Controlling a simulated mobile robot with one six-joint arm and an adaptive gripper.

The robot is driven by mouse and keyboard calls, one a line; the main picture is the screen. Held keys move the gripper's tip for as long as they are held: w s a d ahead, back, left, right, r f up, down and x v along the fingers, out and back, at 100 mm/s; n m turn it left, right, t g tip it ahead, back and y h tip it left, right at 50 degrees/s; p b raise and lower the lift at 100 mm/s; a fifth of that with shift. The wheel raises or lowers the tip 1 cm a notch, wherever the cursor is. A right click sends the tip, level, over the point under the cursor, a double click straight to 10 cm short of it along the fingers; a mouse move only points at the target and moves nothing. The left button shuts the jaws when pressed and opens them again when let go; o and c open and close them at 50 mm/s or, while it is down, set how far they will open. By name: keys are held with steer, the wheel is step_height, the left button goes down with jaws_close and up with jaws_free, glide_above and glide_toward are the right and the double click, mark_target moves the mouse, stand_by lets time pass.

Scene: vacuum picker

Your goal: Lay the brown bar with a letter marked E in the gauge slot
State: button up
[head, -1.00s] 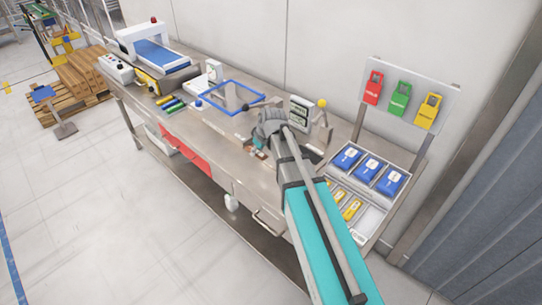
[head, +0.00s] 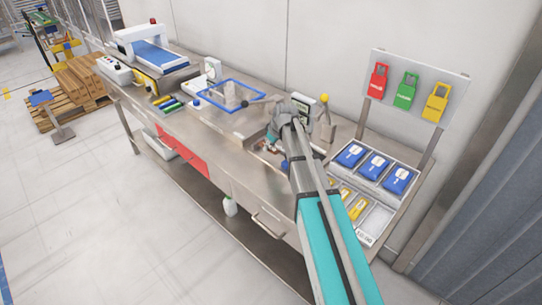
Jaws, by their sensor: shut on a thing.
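My gripper (head: 271,141) points down close above the steel workbench (head: 232,162), right of the middle. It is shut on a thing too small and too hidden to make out. Small brownish-red and dark patches show at and beside the fingertips; I cannot tell whether one is the brown bar. No letter E can be read. I cannot pick out the gauge slot; my arm covers part of the bench.
A blue frame (head: 207,99) lies on the bench left of my gripper. A machine with a blue belt (head: 158,52) stands at the far left end. A tray (head: 376,221) with blue and yellow packs is at right. Red, green and yellow tags hang on a panel (head: 449,77).

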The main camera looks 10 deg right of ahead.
mark_target(271, 157)
steer(key=shift+f, duration=0.1)
stand_by(0.3)
steer(key=shift+w+d+f+b, duration=0.3)
steer(key=shift+w+f+b, duration=0.1)
steer(key=shift+f+b, duration=1.55)
steer(key=shift+b, duration=0.05)
steer(key=shift+f, duration=0.2)
steer(key=o, duration=1.1)
steer(key=shift+r, duration=0.1)
steer(key=shift+c, duration=0.2)
steer(key=shift+r, duration=0.15)
steer(key=p+v, duration=1.1)
steer(key=v, duration=0.1)
